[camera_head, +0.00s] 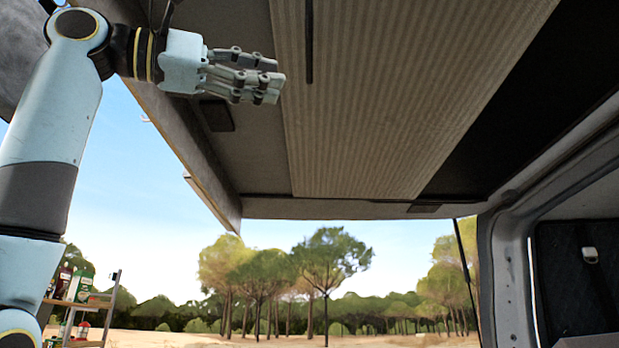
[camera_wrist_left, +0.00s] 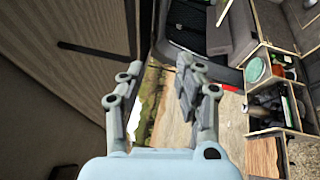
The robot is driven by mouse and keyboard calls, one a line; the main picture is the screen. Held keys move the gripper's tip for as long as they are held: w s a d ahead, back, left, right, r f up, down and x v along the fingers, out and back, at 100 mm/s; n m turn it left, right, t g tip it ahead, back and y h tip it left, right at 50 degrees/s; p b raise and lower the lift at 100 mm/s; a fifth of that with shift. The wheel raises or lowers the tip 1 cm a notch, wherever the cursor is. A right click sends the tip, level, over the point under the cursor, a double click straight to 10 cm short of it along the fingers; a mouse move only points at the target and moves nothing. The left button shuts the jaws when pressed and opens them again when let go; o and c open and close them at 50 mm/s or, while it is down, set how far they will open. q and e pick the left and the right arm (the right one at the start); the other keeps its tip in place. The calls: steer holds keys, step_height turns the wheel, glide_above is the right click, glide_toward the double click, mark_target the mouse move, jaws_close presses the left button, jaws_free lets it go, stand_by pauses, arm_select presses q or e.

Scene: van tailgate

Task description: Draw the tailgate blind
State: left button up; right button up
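The ribbed beige blind (camera_head: 390,110) lies across the underside of the raised tailgate overhead, with a dark area (camera_head: 530,110) uncovered to its right. A thin dark bar (camera_head: 309,42) stands out near its left edge. In the left wrist view the blind (camera_wrist_left: 100,22) fills the upper left, and the bar (camera_wrist_left: 95,52) runs across it, outside the fingers. My left gripper (camera_head: 272,82) is raised just left of the blind and bar, fingers pointing right. In the left wrist view its fingers (camera_wrist_left: 160,68) are spread with nothing between them. My right gripper is not in view.
The tailgate's left edge (camera_head: 180,150) slopes down beside my left arm. A shelf with bottles and boxes (camera_head: 80,300) stands at the lower left. The van's pillar (camera_head: 503,270) is at the right. Open air lies below the tailgate, with trees beyond.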

mark_target(309, 57)
arm_select(q)
steer(key=shift+m, duration=0.4)
steer(key=d+r+p, duration=0.1)
steer(key=d, duration=0.1)
steer(key=d+r+p, duration=0.1)
steer(key=d+r, duration=0.1)
steer(key=w+d+r+p, duration=0.1)
steer(key=d+r, duration=0.1)
steer(key=shift+d, duration=0.4)
steer(key=shift+a, duration=0.1)
steer(key=shift+c, duration=0.2)
jaws_close()
